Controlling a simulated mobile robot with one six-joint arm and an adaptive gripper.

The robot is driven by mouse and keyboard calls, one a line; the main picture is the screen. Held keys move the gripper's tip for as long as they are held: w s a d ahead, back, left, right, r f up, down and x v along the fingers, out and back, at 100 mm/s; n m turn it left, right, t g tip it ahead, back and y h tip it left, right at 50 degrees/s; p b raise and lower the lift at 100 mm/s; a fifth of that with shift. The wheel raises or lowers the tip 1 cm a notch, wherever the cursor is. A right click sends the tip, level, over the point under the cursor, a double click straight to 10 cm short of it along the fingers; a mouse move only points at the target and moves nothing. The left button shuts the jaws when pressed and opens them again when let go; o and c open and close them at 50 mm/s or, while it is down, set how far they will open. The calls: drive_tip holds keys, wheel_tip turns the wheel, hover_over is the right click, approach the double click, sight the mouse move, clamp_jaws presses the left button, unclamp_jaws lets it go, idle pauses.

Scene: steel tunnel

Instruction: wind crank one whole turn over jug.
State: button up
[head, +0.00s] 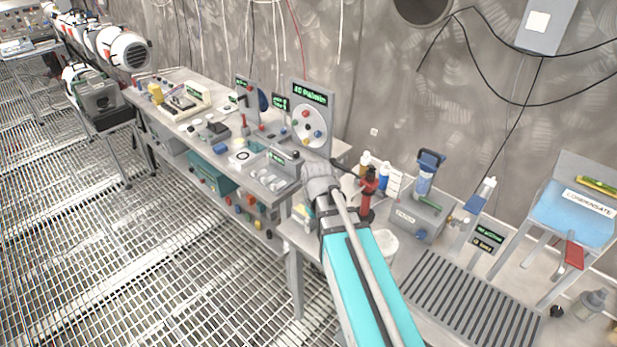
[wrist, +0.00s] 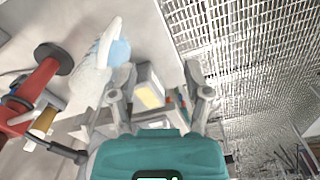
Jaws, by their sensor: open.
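A red pump-like body (head: 369,186) stands on the bench just right of my gripper in the head view. A thin dark crank arm (head: 346,166) reaches left from it towards my wrist. In the wrist view the red body (wrist: 34,92) lies at the left, with the dark crank rod (wrist: 56,150) below it, beside my gripper's body. A whitish jug-like vessel with pale blue in it (wrist: 98,65) is by the left finger; whether it touches cannot be told. My gripper (wrist: 160,94) is open, with nothing held. In the head view my gripper (head: 318,180) shows from behind, its fingertips hidden.
A white tub (head: 386,246) is partly behind my arm. A slatted grey tray (head: 460,298) and a grey box (head: 415,218) stand to the right. Bottles (head: 384,176) are behind the pump. A long cluttered bench (head: 215,150) runs left. The grated floor (head: 190,275) is clear.

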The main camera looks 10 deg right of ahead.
drive_tip(key=w+d+r+n+p, duration=0.1)
drive_tip(key=w+r+n+p, duration=0.4)
drive_tip(key=w, duration=0.6)
drive_tip(key=w+d+r+n+p, duration=0.2)
drive_tip(key=w+r+n+p, duration=0.3)
drive_tip(key=w, duration=0.6)
drive_tip(key=shift+d+r+p, duration=0.25)
drive_tip(key=shift+r+p, duration=0.05)
drive_tip(key=shift+r, duration=0.2)
drive_tip(key=shift+w+f, duration=0.1)
drive_tip(key=shift+f, duration=0.1)
wheel_tip(320, 180, down, 14)
drive_tip(key=b, duration=1.3)
drive_tip(key=shift+r+b, duration=0.25)
drive_tip(key=shift+b, duration=0.15)
clamp_jaws()
